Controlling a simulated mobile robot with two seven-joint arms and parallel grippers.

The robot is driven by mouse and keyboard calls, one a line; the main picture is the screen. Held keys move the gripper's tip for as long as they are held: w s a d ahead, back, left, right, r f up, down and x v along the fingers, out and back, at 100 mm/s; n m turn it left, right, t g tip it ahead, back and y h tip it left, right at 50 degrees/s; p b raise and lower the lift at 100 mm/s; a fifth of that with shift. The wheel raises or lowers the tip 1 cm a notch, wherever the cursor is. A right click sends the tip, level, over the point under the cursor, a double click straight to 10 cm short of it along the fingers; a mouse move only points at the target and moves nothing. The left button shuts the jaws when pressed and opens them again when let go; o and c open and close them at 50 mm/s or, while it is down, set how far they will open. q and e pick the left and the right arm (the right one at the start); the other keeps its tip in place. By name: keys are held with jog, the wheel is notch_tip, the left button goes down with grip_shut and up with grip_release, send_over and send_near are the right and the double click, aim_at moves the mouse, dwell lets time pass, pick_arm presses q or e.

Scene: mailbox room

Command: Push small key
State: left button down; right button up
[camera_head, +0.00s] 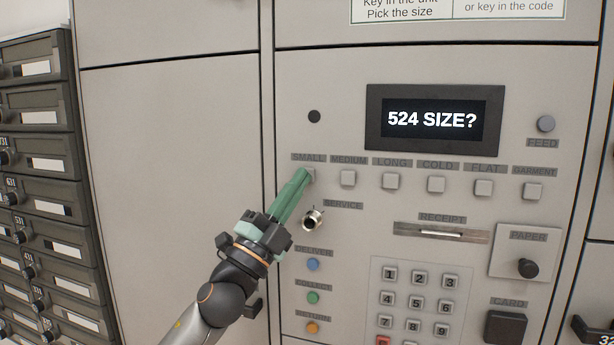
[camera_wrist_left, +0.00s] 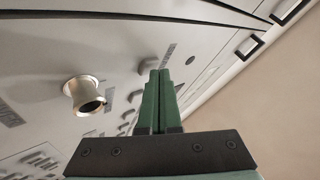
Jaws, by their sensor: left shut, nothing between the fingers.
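The small key (camera_head: 311,175) is a grey square button under the label SMALL, at the left end of a row of keys on the panel. My left gripper (camera_head: 305,172) is shut and empty. Its green fingertips are at the small key and cover most of it; I cannot tell whether they touch or press it. In the left wrist view the shut green fingers (camera_wrist_left: 158,75) point at the panel, and the key is hidden behind them. The display (camera_head: 432,119) reads "524 SIZE?". My right gripper is not in view.
The medium key (camera_head: 348,178) is just right of the small key. A round metal service lock (camera_head: 313,219) sticks out below my fingers and shows in the left wrist view (camera_wrist_left: 84,95). A number keypad (camera_head: 416,300) is lower down. Dark mailboxes (camera_head: 45,190) stand at the left.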

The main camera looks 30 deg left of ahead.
pick_arm(q)
jog(key=shift+w, duration=0.2)
jog(key=shift+s, duration=0.15)
dwell(0.3)
jog(key=shift+s+d, duration=0.15)
jog(key=shift+s, duration=0.5)
jog(key=s, duration=0.2)
jog(key=s+d, duration=0.1)
jog(key=s, duration=0.2)
jog(key=shift+d, duration=0.1)
